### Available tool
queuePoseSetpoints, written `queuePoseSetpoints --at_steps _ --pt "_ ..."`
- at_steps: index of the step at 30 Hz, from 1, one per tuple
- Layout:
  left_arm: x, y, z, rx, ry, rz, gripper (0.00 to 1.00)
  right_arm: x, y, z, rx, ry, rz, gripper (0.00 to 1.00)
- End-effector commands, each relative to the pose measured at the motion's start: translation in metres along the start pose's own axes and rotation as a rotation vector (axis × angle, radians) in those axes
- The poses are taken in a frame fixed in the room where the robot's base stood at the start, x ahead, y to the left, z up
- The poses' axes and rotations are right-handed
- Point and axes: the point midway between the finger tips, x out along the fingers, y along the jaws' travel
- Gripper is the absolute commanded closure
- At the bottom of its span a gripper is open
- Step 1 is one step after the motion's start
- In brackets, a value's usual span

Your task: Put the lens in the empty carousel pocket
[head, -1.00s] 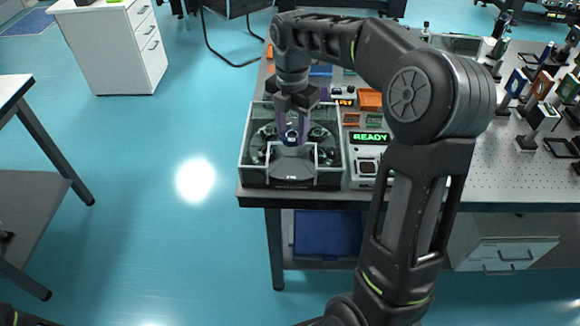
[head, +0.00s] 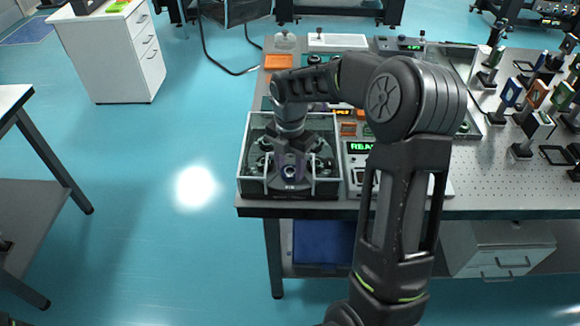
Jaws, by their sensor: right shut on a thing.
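The carousel (head: 262,165) sits in a clear-walled dark box (head: 256,190) at the near left corner of the optical table. Dark round fittings stand around its disc. My right gripper (head: 291,168) points down inside the box walls, low over the front middle of the carousel. It is shut on the lens (head: 291,172), a small round piece with a pale rim, partly hidden by the fingers. I cannot tell whether the lens touches a pocket, and the pocket beneath is hidden. My left gripper is not in view.
A control unit with a green READY display (head: 362,147) stands right of the box, partly behind my right arm. Several mounted optics (head: 509,92) stand at the right of the table (head: 485,185).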

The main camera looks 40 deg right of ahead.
Motion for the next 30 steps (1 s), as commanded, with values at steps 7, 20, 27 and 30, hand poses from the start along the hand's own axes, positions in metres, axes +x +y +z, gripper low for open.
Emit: queuePoseSetpoints --at_steps 7,20,27,30 --pt "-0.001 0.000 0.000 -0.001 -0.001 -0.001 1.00 0.008 0.000 0.000 0.000 0.000 0.000 0.96" --pt "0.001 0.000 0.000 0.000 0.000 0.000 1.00 0.011 0.000 0.000 0.000 0.000 0.000 0.47" --pt "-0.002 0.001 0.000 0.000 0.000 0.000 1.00 0.007 0.000 0.000 0.000 0.000 0.000 0.47" --pt "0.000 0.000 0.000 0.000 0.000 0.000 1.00 0.002 0.000 0.000 0.001 -0.001 0.001 0.47"
